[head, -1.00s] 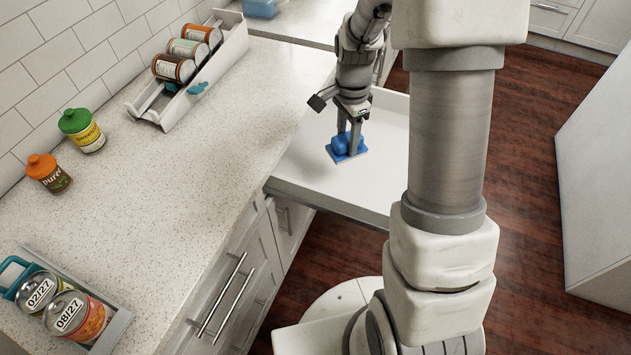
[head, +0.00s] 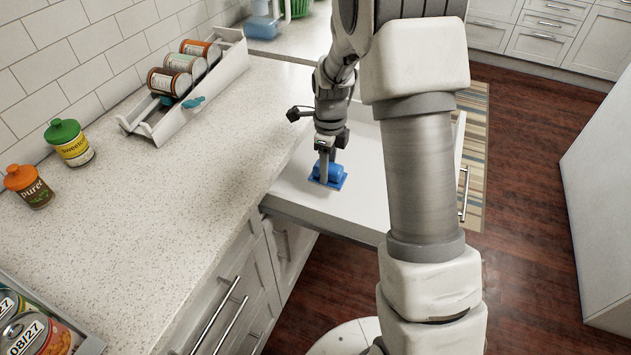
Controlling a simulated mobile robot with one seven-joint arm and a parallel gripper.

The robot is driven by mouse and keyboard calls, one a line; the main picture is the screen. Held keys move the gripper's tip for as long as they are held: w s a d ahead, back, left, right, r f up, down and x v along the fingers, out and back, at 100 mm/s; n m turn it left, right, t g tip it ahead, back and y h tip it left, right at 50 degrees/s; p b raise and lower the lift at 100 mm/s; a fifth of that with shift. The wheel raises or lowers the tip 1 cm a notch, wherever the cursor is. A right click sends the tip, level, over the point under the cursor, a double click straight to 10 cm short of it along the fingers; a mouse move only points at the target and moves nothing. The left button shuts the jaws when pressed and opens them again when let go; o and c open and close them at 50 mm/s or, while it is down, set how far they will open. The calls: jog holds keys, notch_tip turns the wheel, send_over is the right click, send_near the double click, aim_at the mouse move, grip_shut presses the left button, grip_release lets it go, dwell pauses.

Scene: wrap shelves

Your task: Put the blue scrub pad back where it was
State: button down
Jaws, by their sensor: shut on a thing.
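The blue scrub pad (head: 329,176) is a flat blue piece with a rounded blue grip on top. It is at the white pulled-out drawer (head: 372,190), near its left front part. My gripper (head: 325,168) points straight down and is shut on the pad's grip. I cannot tell whether the pad touches the drawer's floor or hangs just above it. The fingers partly hide the grip.
The speckled counter (head: 190,190) lies left of the drawer. On it stand a can rack (head: 195,95), a green-lidded jar (head: 70,143), an orange-lidded jar (head: 28,187) and a tray of cans (head: 40,325). The middle of the counter is clear.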

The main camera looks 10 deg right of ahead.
aim_at(316, 168)
jog(key=shift+w+a+f, duration=1)
jog(key=shift+w+a, duration=0.05)
jog(key=shift+a, duration=0.2)
jog(key=shift+f+b, duration=0.35)
jog(key=shift+f, duration=1.6)
jog(key=shift+f, duration=0.1)
jog(key=shift+c, duration=1.7)
grip_release()
jog(key=shift+f, duration=0.1)
